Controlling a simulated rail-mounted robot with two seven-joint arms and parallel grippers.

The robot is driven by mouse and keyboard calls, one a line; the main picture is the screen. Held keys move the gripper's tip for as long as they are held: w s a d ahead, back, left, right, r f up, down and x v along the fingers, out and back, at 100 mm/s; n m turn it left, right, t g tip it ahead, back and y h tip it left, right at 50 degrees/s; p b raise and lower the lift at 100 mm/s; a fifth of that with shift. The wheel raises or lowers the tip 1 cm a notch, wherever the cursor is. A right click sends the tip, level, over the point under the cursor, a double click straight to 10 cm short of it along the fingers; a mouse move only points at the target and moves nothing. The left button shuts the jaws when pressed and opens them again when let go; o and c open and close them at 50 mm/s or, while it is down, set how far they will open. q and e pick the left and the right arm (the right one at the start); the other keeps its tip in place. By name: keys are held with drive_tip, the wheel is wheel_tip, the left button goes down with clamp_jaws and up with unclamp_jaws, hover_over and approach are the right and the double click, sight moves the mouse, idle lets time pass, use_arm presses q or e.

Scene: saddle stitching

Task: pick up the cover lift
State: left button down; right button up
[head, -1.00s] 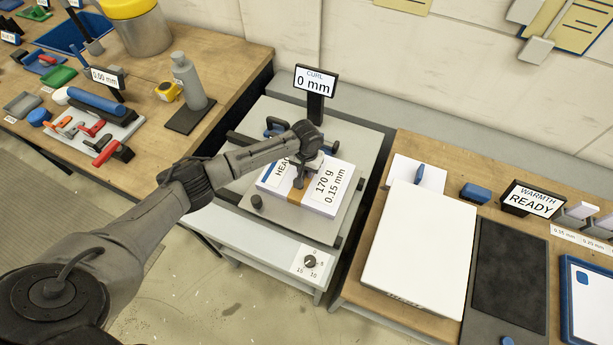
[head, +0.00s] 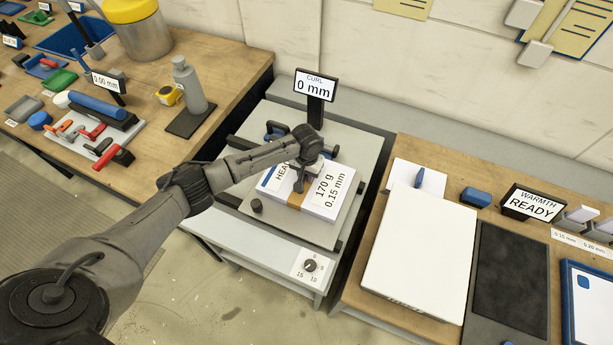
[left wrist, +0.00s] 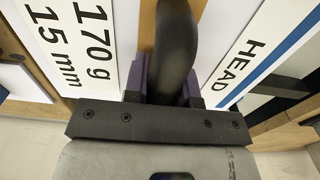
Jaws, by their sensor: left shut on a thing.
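The cover lift (head: 322,199) is a flat white stack labelled "170 g 0.15 mm" and "HEAD", with a brown band around its middle. It lies on a grey plate of the curl station in the middle of the head view. My left gripper (head: 299,184) is over the middle of the stack, at the band. In the left wrist view the lift (left wrist: 75,40) shows both labels. There the fingers of my left gripper (left wrist: 165,82) stand either side of a dark rounded piece over the band and are shut on it. My right gripper is not in view.
A curl display (head: 315,87) reading 0 mm stands behind the stack. A dial (head: 309,265) is on the station's front. A white board (head: 418,250) and a warmth display (head: 533,204) are on the right bench. A grey bottle (head: 187,85) stands on the left bench.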

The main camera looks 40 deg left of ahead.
use_arm(q)
drive_tip(key=shift+w+r, duration=0.1)
drive_tip(key=shift+r, duration=0.7)
wheel_tip(320, 180, up, 3)
drive_tip(key=shift+d+f, duration=0.1)
drive_tip(key=shift+d, duration=0.05)
drive_tip(key=w+d+r, duration=0.2)
drive_tip(key=d+r, duration=0.4)
drive_tip(key=d, duration=0.5)
drive_tip(key=shift+r, duration=0.4)
drive_tip(key=shift+d, duration=0.1)
